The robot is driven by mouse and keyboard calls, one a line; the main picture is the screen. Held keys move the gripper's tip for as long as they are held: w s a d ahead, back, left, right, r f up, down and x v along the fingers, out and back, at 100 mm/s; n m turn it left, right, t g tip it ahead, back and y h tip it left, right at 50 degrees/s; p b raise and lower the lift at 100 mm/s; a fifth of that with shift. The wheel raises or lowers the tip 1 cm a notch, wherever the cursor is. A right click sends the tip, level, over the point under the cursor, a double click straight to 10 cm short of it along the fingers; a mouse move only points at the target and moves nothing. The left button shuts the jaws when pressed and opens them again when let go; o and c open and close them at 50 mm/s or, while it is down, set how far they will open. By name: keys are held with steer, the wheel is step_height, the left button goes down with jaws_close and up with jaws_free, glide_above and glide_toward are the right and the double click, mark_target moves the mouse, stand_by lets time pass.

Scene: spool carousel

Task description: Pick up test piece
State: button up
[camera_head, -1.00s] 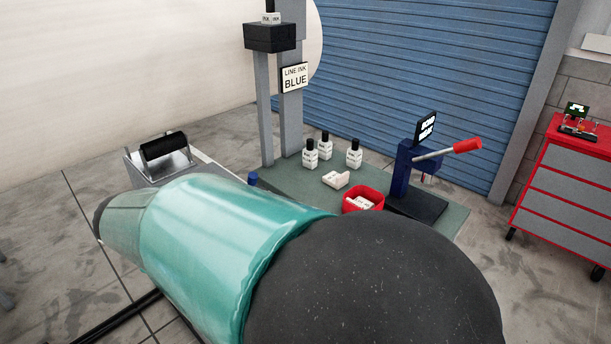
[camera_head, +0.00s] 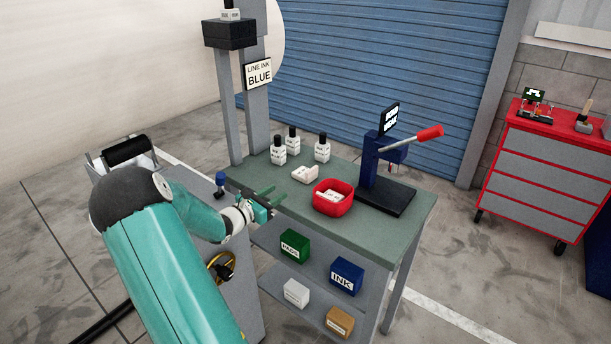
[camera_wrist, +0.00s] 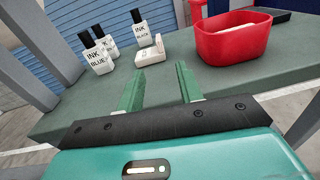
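A red bin (camera_head: 331,208) stands on the green bench top and holds small white pieces (camera_head: 332,194). Which of them is the test piece I cannot tell. A white stepped block (camera_head: 305,173) lies left of the bin, behind my gripper. My gripper (camera_head: 280,191) is at the bench's front left edge, open and empty. In the wrist view the fingers (camera_wrist: 160,70) are apart, with the white block (camera_wrist: 150,51) beyond them and the red bin (camera_wrist: 236,42) to the right. The bin's wall hides most of its contents there.
Several ink bottles (camera_head: 321,149) stand at the back of the bench (camera_head: 375,228). A blue lever press (camera_head: 384,165) stands right of the bin. A post with a blue-ink sign (camera_head: 258,74) rises at the back left.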

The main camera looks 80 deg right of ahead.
mark_target(306, 173)
steer(key=shift+n+h, duration=0.3)
steer(key=shift+n, duration=0.2)
steer(key=x, duration=1.5)
steer(key=shift+f, duration=0.4)
steer(key=shift+c, duration=0.5)
jaws_close()
